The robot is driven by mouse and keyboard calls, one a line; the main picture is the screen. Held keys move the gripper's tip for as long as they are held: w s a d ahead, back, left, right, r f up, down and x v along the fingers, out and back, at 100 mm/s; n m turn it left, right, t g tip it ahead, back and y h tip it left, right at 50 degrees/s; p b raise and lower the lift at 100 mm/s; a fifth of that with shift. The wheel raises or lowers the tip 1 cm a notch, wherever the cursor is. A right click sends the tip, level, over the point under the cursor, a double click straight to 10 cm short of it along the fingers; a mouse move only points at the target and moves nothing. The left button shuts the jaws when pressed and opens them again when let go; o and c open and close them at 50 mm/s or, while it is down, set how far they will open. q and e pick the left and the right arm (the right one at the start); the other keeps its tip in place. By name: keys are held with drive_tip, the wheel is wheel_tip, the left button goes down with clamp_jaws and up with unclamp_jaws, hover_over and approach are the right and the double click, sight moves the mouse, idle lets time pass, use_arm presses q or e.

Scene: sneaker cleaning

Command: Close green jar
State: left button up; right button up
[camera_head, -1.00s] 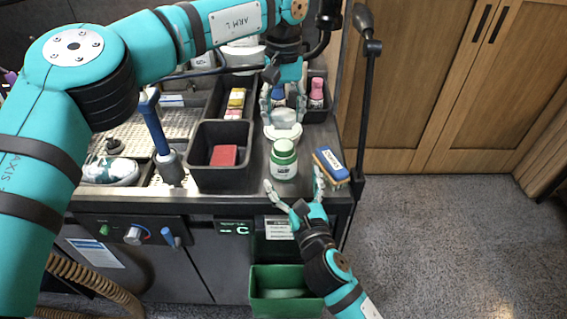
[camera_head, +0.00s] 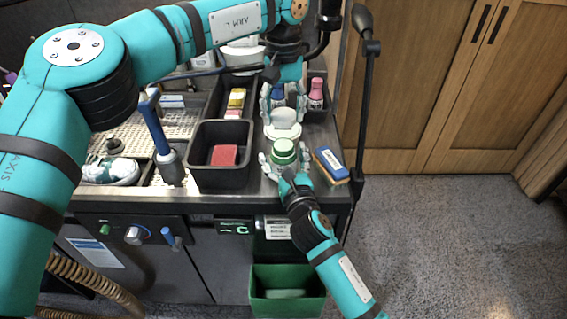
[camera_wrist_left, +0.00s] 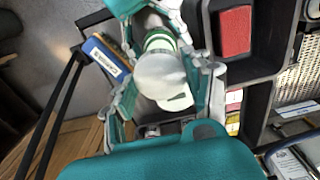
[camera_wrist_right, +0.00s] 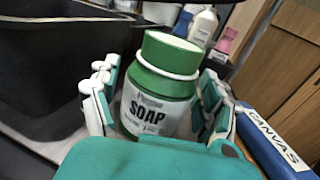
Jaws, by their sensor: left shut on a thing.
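The green jar (camera_wrist_right: 158,105) is labelled SOAP and stands upright on the counter. Its green lid (camera_wrist_right: 170,52) is on top, with a white ring below it; I cannot tell how tightly it sits. In the head view, the lid (camera_head: 284,147) shows above my right gripper (camera_head: 282,166). In the right wrist view, that gripper's open fingers flank the jar, with a small gap at the right; contact is unclear. My left gripper (camera_head: 283,106) is above and behind the jar, shut on a white rounded object (camera_wrist_left: 160,76), in line with the jar (camera_wrist_left: 160,40) in its wrist view.
A black bin (camera_head: 205,180) with a red sponge (camera_head: 224,155) stands left of the jar. A blue brush (camera_head: 330,164) lies to the right. Bottles, including a pink one (camera_head: 316,94), stand behind. A dark upright pole (camera_head: 366,130) rises beside the counter's right edge.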

sight(283, 139)
drive_tip(key=c, duration=1.5)
use_arm(q)
drive_tip(key=shift+f, duration=2.5)
drive_tip(key=shift+f, duration=0.85)
drive_tip(key=shift+f, duration=0.6)
use_arm(e)
clamp_jaws()
